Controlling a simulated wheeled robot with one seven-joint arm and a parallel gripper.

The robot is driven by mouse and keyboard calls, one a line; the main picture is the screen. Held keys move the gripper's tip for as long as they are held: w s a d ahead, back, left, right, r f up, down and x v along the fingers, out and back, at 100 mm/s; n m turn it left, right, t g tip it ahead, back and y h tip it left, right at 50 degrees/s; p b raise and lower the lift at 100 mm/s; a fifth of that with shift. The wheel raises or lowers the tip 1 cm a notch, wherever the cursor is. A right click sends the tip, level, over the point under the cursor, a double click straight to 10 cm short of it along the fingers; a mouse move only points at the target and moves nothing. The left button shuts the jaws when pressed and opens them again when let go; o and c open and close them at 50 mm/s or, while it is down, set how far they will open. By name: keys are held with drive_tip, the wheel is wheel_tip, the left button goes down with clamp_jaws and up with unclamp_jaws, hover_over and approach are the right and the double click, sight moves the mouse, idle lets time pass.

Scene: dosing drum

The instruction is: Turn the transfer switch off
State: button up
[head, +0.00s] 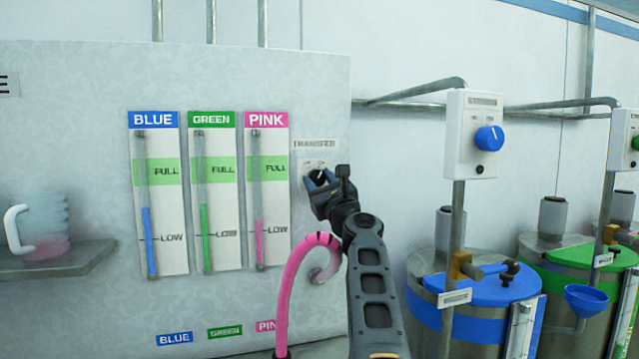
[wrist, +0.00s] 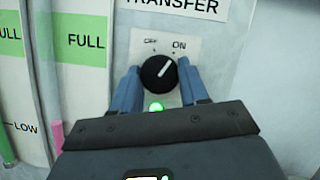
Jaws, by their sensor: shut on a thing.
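The transfer switch is a round black knob (wrist: 158,73) on a pale plate with OFF marked at upper left and ON at upper right. Its white pointer line leans up and to the right, toward ON. A green light (wrist: 156,106) glows just below the knob. My gripper (wrist: 159,82) has its two blue fingers on either side of the knob, shut on it. In the head view my gripper (head: 318,183) is at the panel under the TRANSFER label (head: 314,145), and the fingers partly hide the knob.
Blue, green and pink level gauges (head: 268,195) stand left of the switch. A pink hose (head: 295,275) curls beside my arm. A box with a blue knob (head: 489,138) and drums with blue (head: 470,278) and green lids are at right. A pitcher (head: 40,228) sits on a shelf at left.

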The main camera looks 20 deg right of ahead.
drive_tip(key=n+g+y, duration=0.1)
drive_tip(key=n, duration=0.3)
drive_tip(key=n+g+y+b, duration=0.1)
drive_tip(key=n+y, duration=0.1)
drive_tip(key=n, duration=0.2)
drive_tip(key=shift+d+r+n, duration=0.1)
drive_tip(key=shift+d+n, duration=0.1)
drive_tip(key=shift+n, duration=0.1)
drive_tip(key=shift+n+g+y, duration=0.35)
drive_tip(key=shift+n+g, duration=0.2)
drive_tip(key=shift+n, duration=0.9)
drive_tip(key=shift+n+g+y, duration=0.35)
drive_tip(key=shift+n+g, duration=0.2)
drive_tip(key=shift+n, duration=0.9)
drive_tip(key=o, duration=1.1)
drive_tip(key=shift+r, duration=0.1)
drive_tip(key=shift+c, duration=0.2)
drive_tip(key=shift+s, duration=0.1)
drive_tip(key=b+v, duration=0.1)
drive_tip(key=v, duration=0.6)
drive_tip(key=shift+s, duration=0.25)
drive_tip(key=shift+d, duration=0.1)
